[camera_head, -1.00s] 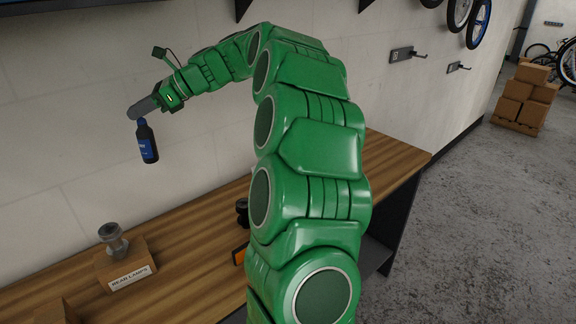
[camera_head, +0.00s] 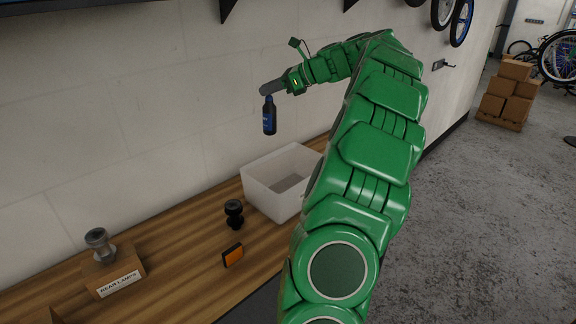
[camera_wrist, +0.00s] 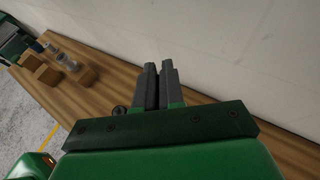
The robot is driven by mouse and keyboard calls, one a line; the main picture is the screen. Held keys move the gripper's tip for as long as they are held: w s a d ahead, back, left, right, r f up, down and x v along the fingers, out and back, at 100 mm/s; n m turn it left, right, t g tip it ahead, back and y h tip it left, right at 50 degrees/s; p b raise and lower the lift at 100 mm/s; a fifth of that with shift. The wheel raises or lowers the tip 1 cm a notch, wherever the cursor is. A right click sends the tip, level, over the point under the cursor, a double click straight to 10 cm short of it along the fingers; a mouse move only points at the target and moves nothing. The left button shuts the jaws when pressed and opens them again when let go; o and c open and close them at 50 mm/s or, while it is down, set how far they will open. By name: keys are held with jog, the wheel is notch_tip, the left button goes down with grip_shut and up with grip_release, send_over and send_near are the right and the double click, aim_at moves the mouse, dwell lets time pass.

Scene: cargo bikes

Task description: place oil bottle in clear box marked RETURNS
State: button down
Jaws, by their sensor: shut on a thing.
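The dark oil bottle (camera_head: 269,117) with a blue label hangs upright from my gripper (camera_head: 266,91), high above the workbench. My gripper is shut on its top. In the wrist view the fingers of my gripper (camera_wrist: 157,72) are close together, and the bottle is hidden there. A clear, whitish open box (camera_head: 272,191) stands on the bench by the wall, below the bottle. The bottle is apart from it. Its right side is partly hidden by my arm, and no RETURNS marking can be read.
A black part (camera_head: 233,213) and an orange lamp (camera_head: 233,255) stand left of the box on the wooden bench (camera_head: 188,250). A cardboard box labelled REAR LAMPS (camera_head: 114,273) holds a grey part (camera_head: 98,243). The wall (camera_head: 130,120) is close behind.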

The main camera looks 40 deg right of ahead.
jog(key=s+d+f+m+h, duration=0.1)
jog(key=s+d, duration=0.4)
jog(key=d, duration=0.2)
notch_tip(320, 180, down, 22)
jog(key=shift+t, duration=0.3)
dwell(0.6)
jog(key=c, duration=1.6)
grip_release()
jog(key=shift+f, duration=0.1)
jog(key=shift+c, duration=0.2)
jog(key=o, duration=0.4)
